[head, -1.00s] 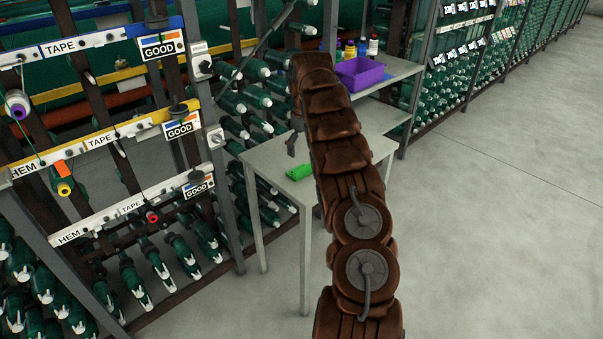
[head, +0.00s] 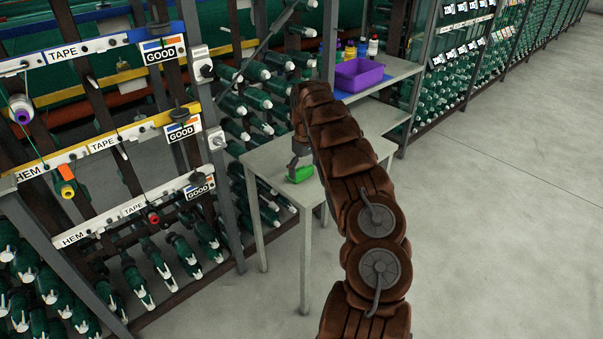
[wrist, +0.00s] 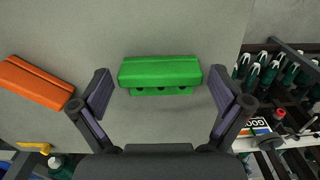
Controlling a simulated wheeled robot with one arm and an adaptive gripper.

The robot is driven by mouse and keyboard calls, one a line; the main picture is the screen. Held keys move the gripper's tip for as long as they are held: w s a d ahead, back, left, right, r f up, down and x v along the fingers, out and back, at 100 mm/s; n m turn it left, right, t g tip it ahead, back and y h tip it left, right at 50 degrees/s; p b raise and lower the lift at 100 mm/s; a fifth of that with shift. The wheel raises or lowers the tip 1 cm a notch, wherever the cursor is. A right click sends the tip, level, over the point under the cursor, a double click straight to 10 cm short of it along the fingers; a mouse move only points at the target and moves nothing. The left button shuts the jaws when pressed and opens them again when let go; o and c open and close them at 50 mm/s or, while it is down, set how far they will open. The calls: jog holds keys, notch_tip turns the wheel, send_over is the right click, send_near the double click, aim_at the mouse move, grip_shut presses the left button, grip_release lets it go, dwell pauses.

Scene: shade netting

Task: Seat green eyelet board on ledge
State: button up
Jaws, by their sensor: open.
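The green eyelet board (wrist: 160,72) lies on the grey table (wrist: 150,25), between and just ahead of the open fingers in the wrist view. A row of dark holes shows along its near edge. My gripper (wrist: 163,100) is open, with one finger on each side of the board and a gap at both ends. In the head view my gripper (head: 298,155) is low over the board and partly hidden by my arm. I cannot tell which part is the ledge.
An orange block (wrist: 38,80) lies left of my gripper on the table. A purple bin (head: 359,75) and several bottles (head: 362,47) stand on a shelf behind. A rack with spools and labelled rails (head: 110,140) stands at the left. Open floor (head: 500,230) lies at the right.

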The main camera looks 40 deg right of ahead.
aim_at(304, 170)
jog(key=c, duration=0.9)
jog(key=shift+w+r+b, duration=0.1)
jog(key=shift+r+b, duration=0.6)
jog(key=shift+r, duration=1.05)
jog(key=shift+s+a+r+b, duration=0.25)
jog(key=shift+s+a+b, duration=0.35)
jog(key=shift+s+a, duration=1.3)
jog(key=shift+s+a+r+b, duration=0.25)
jog(key=shift+s+a+b, duration=0.55)
jog(key=shift+a, duration=1.85)
jog(key=shift+s+a+r+b, duration=0.25)
jog(key=shift+s+a+b, duration=0.15)
jog(key=shift+s+a, duration=1.55)
jog(key=shift+w+a, duration=0.35)
jog(key=shift+n, duration=0.3)
jog(key=w+a+p, duration=0.2)
jog(key=a, duration=0.8)
jog(key=w+a+p, duration=0.2)
jog(key=a, duration=0.8)
jog(key=w+a+r+p, duration=0.1)
jog(key=w+a+p, duration=0.1)
jog(key=a, duration=0.8)
jog(key=shift+w+a, duration=0.15)
jog(key=shift+w, duration=0.3)
